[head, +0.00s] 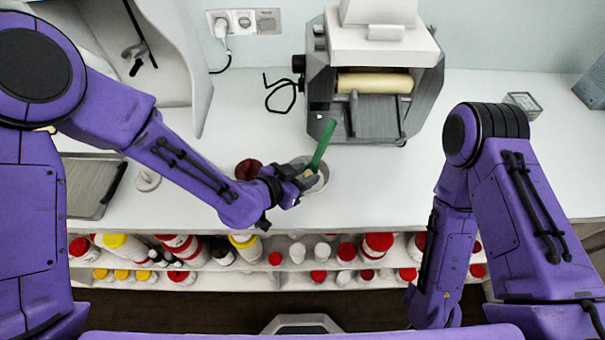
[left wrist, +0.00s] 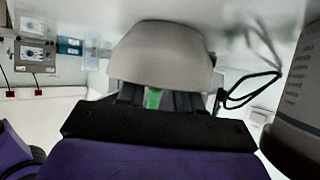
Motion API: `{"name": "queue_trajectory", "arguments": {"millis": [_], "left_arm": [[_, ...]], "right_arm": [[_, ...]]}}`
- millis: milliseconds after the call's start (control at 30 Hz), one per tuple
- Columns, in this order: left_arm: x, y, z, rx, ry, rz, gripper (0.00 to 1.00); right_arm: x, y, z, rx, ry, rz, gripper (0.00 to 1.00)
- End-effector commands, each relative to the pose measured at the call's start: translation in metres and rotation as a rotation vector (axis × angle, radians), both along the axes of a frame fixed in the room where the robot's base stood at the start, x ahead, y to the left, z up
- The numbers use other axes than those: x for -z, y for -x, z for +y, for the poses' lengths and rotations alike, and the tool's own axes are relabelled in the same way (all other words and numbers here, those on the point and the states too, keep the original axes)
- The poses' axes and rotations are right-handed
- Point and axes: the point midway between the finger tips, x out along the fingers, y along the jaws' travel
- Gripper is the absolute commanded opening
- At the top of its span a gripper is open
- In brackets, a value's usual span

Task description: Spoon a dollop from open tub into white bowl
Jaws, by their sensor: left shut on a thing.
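My left gripper (head: 304,178) is shut on a green-handled spoon (head: 322,145) and is right at the white bowl (head: 324,181), covering much of it. The handle slants up and to the right; its lower end is hidden, so I cannot tell whether it carries anything. In the left wrist view the bowl (left wrist: 160,55) is just beyond the fingers, with a bit of green handle (left wrist: 153,98) between them. A round dark red-brown container (head: 247,169), perhaps the open tub, stands left of the gripper. A labelled container (left wrist: 303,95) shows at the right of the wrist view. My right gripper is out of view.
A roller mill (head: 375,85) stands behind the bowl, with a black cable (head: 281,97) beside it. A grey tray (head: 92,185) lies at the left. Shelves of lidded jars (head: 378,243) run below the front edge. The white counter (head: 400,185) is clear right of the bowl.

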Motion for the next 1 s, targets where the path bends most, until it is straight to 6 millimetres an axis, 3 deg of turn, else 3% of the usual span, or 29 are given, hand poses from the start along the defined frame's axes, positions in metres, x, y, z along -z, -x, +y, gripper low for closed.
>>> {"name": "queue_trajectory", "arguments": {"millis": [333,1000], "left_arm": [[-0.003,0.001,0.000,0.001,-0.002,0.002,0.06],[-0.061,0.000,0.000,0.000,-0.001,0.001,0.06]], "right_arm": [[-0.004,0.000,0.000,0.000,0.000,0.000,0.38],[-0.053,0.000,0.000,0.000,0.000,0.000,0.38]]}}
